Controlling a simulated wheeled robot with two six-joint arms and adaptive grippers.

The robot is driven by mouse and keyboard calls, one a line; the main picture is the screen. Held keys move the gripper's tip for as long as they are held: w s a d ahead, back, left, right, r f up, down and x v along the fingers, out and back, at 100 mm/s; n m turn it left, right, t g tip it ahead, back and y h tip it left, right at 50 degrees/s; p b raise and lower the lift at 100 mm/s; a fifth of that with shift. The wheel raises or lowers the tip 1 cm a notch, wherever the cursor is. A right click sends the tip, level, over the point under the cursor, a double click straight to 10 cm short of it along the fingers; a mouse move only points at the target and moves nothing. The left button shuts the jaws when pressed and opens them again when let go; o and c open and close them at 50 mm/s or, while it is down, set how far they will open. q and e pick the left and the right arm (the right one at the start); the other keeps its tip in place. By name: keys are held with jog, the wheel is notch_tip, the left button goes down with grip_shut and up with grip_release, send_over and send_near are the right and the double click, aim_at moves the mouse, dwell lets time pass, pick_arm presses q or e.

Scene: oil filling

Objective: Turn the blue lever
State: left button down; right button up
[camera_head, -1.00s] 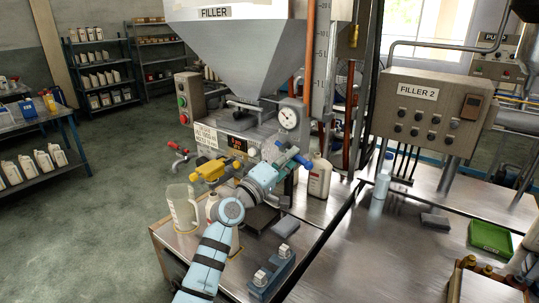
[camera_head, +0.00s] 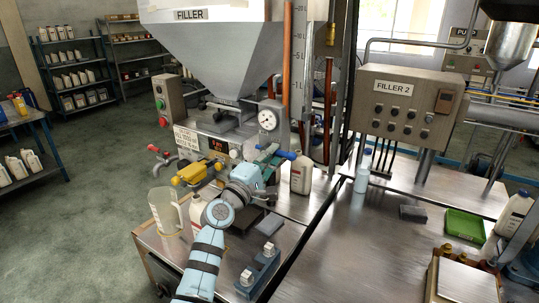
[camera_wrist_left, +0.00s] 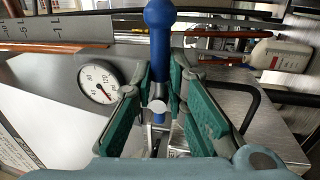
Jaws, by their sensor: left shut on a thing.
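The blue lever (camera_head: 287,154) is on the filler's front, below and right of the round gauge (camera_head: 267,120). In the left wrist view its long blue handle (camera_wrist_left: 160,38) runs from the top edge down between the green finger pads. My left gripper (camera_head: 262,160) is at the lever; in the left wrist view its fingers (camera_wrist_left: 160,88) are shut on the lever's lower part. The rounded handle end sticks out beyond the fingertips. The lever's pivot is partly hidden by the gripper. My right gripper is not in view.
A yellow lever (camera_head: 192,173) and a red lever (camera_head: 165,155) are left of the gripper. A clear jug (camera_head: 165,212) and white bottle (camera_head: 199,215) stand below them. Another bottle (camera_head: 301,174) stands close right of the blue lever. The right-hand metal bench is partly clear.

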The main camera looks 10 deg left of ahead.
pick_arm(q)
jog(key=c, duration=1.6)
grip_release()
jog(key=shift+s, duration=0.1)
jog(key=v, duration=1.2)
jog(key=shift+f, duration=0.1)
